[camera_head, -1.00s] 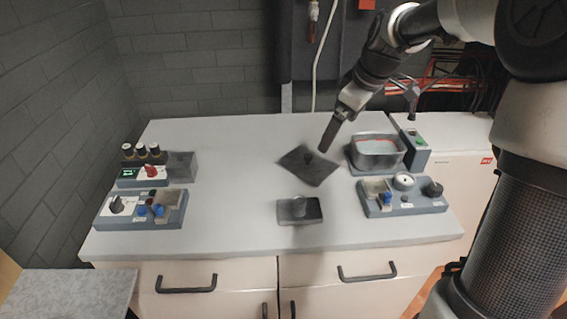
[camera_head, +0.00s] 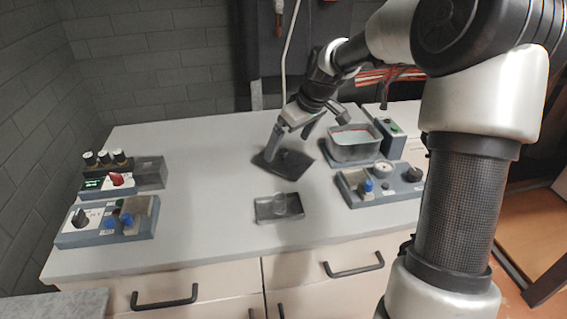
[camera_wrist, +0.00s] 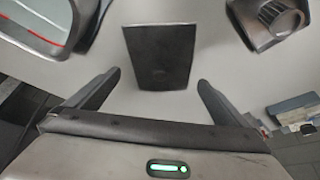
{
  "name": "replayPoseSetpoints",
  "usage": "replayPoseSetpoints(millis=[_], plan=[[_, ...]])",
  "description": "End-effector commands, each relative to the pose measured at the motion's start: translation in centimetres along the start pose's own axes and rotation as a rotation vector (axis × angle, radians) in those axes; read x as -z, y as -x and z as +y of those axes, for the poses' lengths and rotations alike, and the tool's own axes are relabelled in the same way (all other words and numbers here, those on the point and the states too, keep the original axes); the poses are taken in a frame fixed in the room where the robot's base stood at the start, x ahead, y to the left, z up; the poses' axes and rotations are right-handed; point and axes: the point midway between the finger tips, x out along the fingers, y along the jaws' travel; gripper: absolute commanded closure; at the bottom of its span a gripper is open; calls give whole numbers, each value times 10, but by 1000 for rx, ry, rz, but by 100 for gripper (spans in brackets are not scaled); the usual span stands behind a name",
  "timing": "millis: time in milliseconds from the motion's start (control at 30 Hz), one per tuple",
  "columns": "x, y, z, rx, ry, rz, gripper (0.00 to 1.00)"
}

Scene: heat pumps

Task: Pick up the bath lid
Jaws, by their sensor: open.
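The bath lid (camera_head: 291,166), a dark flat square plate, lies on the light worktop left of the water bath (camera_head: 356,152). In the wrist view the lid (camera_wrist: 158,45) is a dark rectangle ahead of and between my fingertips; its knob is hard to make out. My gripper (camera_head: 289,145) is over the lid, pointing down, with one finger in front of part of it. In the wrist view my gripper (camera_wrist: 159,80) has its two fingers wide apart with nothing between them. I cannot tell the exact height above the lid.
A control box (camera_head: 384,184) with knobs is at right. More boxes (camera_head: 108,222) stand at left. The worktop between the left boxes and the lid is clear.

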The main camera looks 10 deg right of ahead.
Motion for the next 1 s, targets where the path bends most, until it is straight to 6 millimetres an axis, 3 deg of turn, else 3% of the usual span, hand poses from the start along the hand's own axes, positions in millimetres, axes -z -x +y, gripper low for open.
replayPoseSetpoints(millis=[167,433,667,867,1000], plan=[[0,-12,-1,1,1,0,0],[1,-51,-2,2,0,-1,0],[1,-53,-2,-1,0,0,0],[1,-53,-2,-1,0,0,30],[1,-53,-2,0,0,0,32]])
